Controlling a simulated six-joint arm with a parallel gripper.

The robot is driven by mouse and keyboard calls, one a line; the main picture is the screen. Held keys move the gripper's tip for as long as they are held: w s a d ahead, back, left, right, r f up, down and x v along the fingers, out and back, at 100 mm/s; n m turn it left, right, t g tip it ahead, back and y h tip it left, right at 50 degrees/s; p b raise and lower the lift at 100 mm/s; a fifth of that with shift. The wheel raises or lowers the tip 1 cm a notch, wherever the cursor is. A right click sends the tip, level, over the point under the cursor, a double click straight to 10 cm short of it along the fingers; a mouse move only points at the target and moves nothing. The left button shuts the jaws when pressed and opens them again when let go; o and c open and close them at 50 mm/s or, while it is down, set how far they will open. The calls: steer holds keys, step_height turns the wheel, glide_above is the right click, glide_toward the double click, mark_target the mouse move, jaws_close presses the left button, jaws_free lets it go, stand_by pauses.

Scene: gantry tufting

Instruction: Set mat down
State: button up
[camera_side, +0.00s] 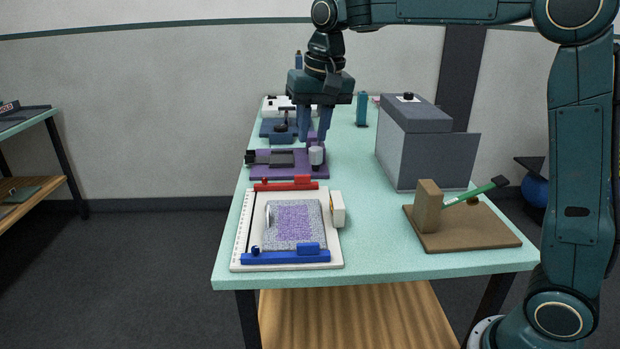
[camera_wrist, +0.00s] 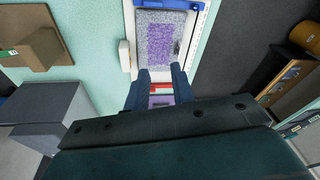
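The mat (camera_side: 293,225), grey with a purple patch in its middle, lies flat on a white board (camera_side: 249,215) at the front left of the table. A blue bar (camera_side: 285,257) runs along the board's near edge and a red bar (camera_side: 286,185) along its far edge. My gripper (camera_side: 315,138) is raised behind the board, over the purple fixture, apart from the mat. In the wrist view my gripper (camera_wrist: 160,72) has its two fingers spread with nothing held between them, and the mat (camera_wrist: 160,42) lies beyond the fingertips.
A purple fixture (camera_side: 288,174) stands behind the board. A grey box (camera_side: 410,150) stands at the right of the table. A brown stand (camera_side: 463,238) with a green-handled tool (camera_side: 478,192) is at the front right. The table surface between board and stand is clear.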

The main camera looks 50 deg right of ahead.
steer(key=s+f+n+t, duration=0.1)
steer(key=s+f+n, duration=0.1)
steer(key=s, duration=1.1)
steer(key=s+f+n+t, duration=0.2)
steer(key=s+f+n, duration=0.1)
steer(key=s, duration=1.1)
steer(key=shift+d, duration=0.2)
